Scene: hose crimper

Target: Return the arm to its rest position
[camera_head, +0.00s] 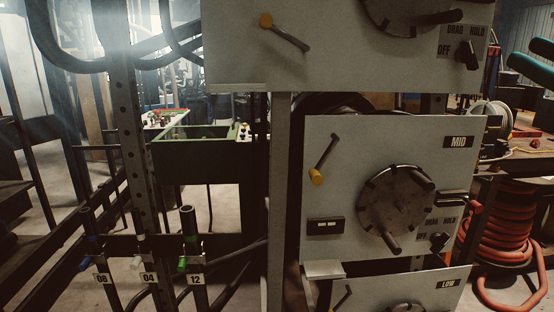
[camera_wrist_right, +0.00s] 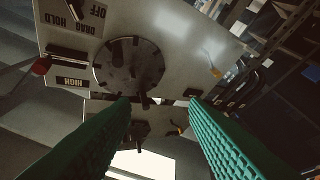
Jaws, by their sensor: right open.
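My right gripper (camera_head: 522,52) is at the upper right edge of the head view, its green fingers apart and empty, to the right of the upper panel (camera_head: 235,60). In the right wrist view the open fingers (camera_wrist_right: 159,103) frame empty space, with the panel marked HIGH (camera_wrist_right: 205,40) beyond them, turned upside down. Its dark dial (camera_wrist_right: 128,66) sits past the fingertips; I see no contact. The MID panel (camera_head: 330,205) and LOW panel (camera_head: 385,300) are below in the head view. My left gripper is not in view.
A yellow-tipped lever (camera_head: 285,33) sticks out of the upper panel, another (camera_head: 323,160) out of the MID panel. Hoses tagged 08, 04 and 12 (camera_head: 196,279) stand at lower left. A coiled red hose (camera_head: 497,235) hangs at right below a wooden bench (camera_head: 530,150).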

